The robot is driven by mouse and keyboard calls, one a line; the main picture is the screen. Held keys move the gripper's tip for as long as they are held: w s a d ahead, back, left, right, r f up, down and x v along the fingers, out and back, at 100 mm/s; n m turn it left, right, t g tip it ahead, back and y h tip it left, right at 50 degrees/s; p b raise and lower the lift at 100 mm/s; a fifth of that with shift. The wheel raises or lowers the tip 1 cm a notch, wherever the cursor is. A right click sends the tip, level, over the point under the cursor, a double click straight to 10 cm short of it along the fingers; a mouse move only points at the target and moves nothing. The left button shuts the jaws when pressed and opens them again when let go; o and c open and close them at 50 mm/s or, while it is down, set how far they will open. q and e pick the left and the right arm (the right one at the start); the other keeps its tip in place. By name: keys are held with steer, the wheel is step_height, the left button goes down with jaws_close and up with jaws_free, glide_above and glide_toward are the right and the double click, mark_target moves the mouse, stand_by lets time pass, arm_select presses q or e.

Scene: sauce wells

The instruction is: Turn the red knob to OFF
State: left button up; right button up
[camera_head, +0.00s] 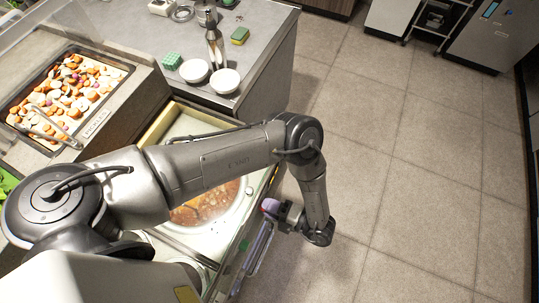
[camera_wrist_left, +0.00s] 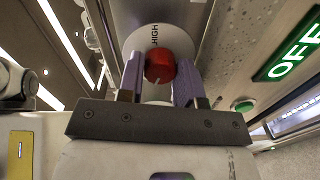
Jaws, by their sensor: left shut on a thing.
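The red knob (camera_wrist_left: 159,66) sits on a white round dial plate (camera_wrist_left: 140,38) marked HIGH in the left wrist view. My left gripper (camera_wrist_left: 160,76) has a purple finger on each side of the knob and is shut on it. A green label reading OFF (camera_wrist_left: 290,52) is on the panel to the right in that view. In the head view my left gripper (camera_head: 270,208) is at the counter's front side, and the knob is mostly hidden there. My right gripper is in neither view.
Behind my left arm is a well of brown food (camera_head: 207,203). A tray of cut vegetables (camera_head: 65,98) stands at the left. Two white bowls (camera_head: 226,81), a green sponge (camera_head: 240,35) and bottles are on the back counter. The floor to the right is clear.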

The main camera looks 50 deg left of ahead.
arm_select(q)
steer(key=shift+n+p, duration=0.45)
steer(key=shift+n, duration=0.35)
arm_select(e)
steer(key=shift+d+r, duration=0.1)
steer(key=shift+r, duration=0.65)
arm_select(q)
steer(key=o, duration=0.9)
steer(key=shift+o, duration=0.2)
